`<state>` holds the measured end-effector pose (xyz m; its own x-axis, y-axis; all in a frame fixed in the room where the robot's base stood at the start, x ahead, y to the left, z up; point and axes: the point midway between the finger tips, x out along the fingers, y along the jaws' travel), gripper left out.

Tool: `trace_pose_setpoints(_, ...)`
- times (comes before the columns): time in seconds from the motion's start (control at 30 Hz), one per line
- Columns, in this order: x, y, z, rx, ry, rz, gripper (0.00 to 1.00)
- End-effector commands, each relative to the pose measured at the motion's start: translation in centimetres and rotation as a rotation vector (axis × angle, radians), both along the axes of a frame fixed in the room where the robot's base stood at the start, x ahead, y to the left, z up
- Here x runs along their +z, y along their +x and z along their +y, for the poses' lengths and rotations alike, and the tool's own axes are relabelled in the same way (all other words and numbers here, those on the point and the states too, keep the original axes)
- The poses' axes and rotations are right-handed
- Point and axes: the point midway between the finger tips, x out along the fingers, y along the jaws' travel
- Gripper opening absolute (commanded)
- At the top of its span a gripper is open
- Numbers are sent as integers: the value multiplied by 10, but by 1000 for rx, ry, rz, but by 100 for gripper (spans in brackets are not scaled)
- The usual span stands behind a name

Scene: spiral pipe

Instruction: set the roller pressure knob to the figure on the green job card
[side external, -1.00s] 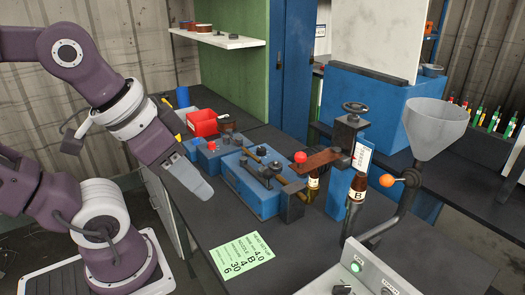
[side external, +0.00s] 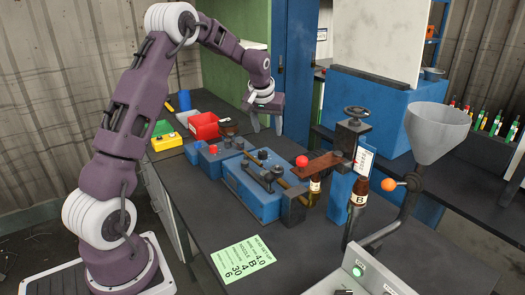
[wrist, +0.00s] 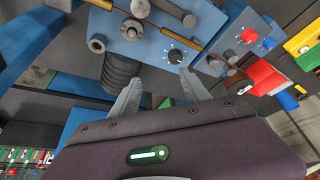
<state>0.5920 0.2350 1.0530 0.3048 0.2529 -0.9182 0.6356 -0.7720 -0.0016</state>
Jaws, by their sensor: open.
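The green job card (side external: 243,257) lies flat on the bench front. I make out 4.0, B, 4, 30 and 6 on it; which figure goes with roller pressure is too small to read. A black dial knob with white scale marks (wrist: 175,56) sits on the blue machine (wrist: 150,30); its label and pointer setting are unclear, so I cannot tell whether it is the roller pressure knob. In the side view a black knob (side external: 262,154) stands on the machine top. My gripper (side external: 267,129) is open and empty, above and behind the machine. In the wrist view its fingertips (wrist: 162,76) point toward the dial, apart from it.
A smaller blue box with a red knob (wrist: 249,36) and another dial stands beside the machine. A red bin (side external: 203,126) and a yellow box (side external: 166,142) are behind. Bottles, a handwheel (side external: 356,111) and a grey funnel (side external: 437,127) stand to the right. The front bench is mostly clear.

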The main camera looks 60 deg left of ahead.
Motion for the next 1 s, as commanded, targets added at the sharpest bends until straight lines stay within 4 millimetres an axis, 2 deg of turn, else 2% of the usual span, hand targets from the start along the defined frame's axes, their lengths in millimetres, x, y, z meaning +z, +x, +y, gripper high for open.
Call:
trace_pose_setpoints(0.03,-26,6,23,38,-6,9,54)
trace_pose_setpoints(0.13,-55,11,50,84,-10,8,54)
trace_pose_setpoints(0.5,-116,27,72,98,-12,12,54)
trace_pose_setpoints(0.67,-130,32,76,98,-11,9,54)
trace_pose_setpoints(0.9,-131,32,76,97,-11,9,54)
trace_pose_setpoints(1.0,-131,32,76,97,-11,9,34)
